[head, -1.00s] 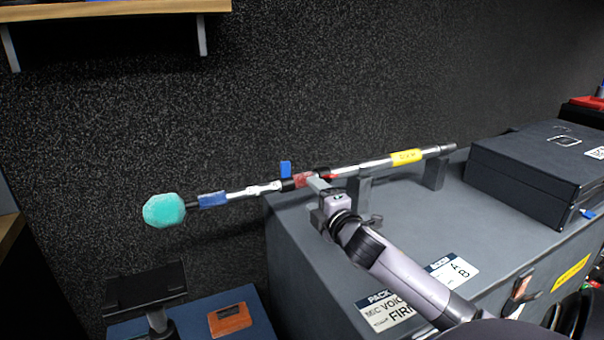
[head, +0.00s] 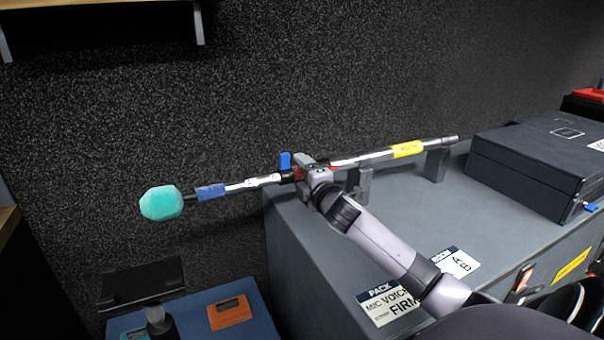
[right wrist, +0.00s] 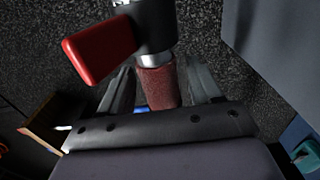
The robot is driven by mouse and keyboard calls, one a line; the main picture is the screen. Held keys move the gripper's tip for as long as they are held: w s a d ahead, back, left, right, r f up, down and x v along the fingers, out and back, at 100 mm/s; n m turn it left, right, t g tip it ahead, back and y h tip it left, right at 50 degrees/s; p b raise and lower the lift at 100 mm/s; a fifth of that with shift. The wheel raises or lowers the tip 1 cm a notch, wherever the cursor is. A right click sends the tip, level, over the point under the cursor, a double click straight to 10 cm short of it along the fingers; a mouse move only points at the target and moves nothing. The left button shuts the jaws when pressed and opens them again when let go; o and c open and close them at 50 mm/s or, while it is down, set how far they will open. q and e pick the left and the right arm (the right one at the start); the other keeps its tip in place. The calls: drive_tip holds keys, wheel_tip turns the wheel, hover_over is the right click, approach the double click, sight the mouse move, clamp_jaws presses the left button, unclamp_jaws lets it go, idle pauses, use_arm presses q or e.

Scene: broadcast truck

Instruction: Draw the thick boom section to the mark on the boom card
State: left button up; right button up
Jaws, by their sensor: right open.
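The boom pole lies across supports on a grey case, with a turquoise foam head (head: 161,203) at its left end. A blue band (head: 211,192) is behind the head. A yellow label (head: 407,149) marks the right, thicker part (head: 376,158). My right gripper (head: 306,164) is over the pole's red section, left of the front support. In the right wrist view its open fingers stand either side of the red textured section (right wrist: 159,85), beside a black collar (right wrist: 152,25) with a red lever (right wrist: 97,50). I cannot tell which card is the boom card. My left gripper is out of view.
The grey case (head: 300,250) bears two pole supports, the right one (head: 435,164) in clear view. Printed cards (head: 388,304) (head: 455,263) lie at its front. A black box (head: 535,165) stands at right. A dark stand (head: 143,284) is at lower left.

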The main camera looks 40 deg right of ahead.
drive_tip(key=shift+w, duration=0.15)
clamp_jaws()
drive_tip(key=a, duration=0.1)
drive_tip(key=w+a, duration=0.1)
drive_tip(key=a, duration=0.2)
drive_tip(key=shift+w+a, duration=0.25)
drive_tip(key=shift+a, duration=0.15)
unclamp_jaws()
drive_tip(key=shift+s, duration=0.1)
